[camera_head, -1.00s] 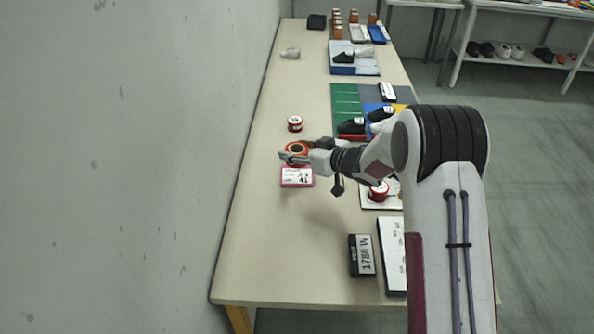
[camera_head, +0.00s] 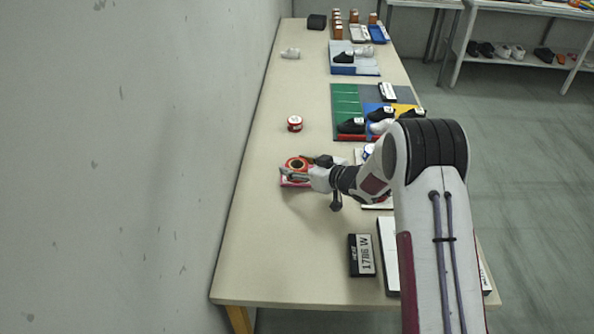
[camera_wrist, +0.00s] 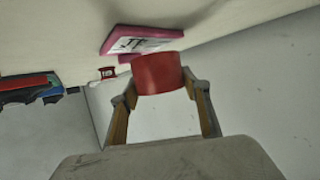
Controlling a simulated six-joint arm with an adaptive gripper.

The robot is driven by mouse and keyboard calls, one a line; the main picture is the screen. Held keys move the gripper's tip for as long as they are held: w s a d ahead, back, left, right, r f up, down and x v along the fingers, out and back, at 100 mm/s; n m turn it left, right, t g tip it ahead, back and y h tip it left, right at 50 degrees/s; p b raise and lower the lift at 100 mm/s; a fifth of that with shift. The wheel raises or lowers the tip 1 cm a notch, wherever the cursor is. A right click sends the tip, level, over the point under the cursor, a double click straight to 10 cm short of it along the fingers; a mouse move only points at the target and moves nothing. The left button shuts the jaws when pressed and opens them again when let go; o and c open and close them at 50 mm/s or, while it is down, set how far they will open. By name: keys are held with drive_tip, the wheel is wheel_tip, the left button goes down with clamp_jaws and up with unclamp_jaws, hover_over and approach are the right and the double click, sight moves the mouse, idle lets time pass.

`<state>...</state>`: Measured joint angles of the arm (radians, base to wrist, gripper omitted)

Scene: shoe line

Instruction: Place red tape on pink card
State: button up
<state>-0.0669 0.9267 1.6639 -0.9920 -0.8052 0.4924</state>
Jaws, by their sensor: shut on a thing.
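A roll of red tape (camera_head: 296,163) is held between the fingers of my gripper (camera_head: 310,172), which is shut on it. In the wrist view the red tape (camera_wrist: 157,73) sits between the two fingertips (camera_wrist: 160,88). The pink card (camera_wrist: 140,40), with a white printed label, lies flat on the table beside the tape in that view. In the head view the tape and gripper cover most of the pink card (camera_head: 288,184); only an edge shows. Whether the tape touches the card I cannot tell.
A small red-and-white tin (camera_head: 294,123) stands farther back on the table. A black label block (camera_head: 362,255) stands nearer, to the right. A green, blue and yellow board (camera_head: 347,97) with dark shoes lies behind.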

drive_tip(key=shift+f, duration=0.95)
drive_tip(key=shift+f, duration=0.15)
drive_tip(key=o, duration=1.1)
drive_tip(key=shift+s+d+r, duration=0.2)
drive_tip(key=shift+d+r, duration=0.05)
drive_tip(key=shift+r, duration=0.05)
drive_tip(key=v, duration=1.1)
drive_tip(key=shift+s+d, duration=0.1)
drive_tip(key=shift+s, duration=0.1)
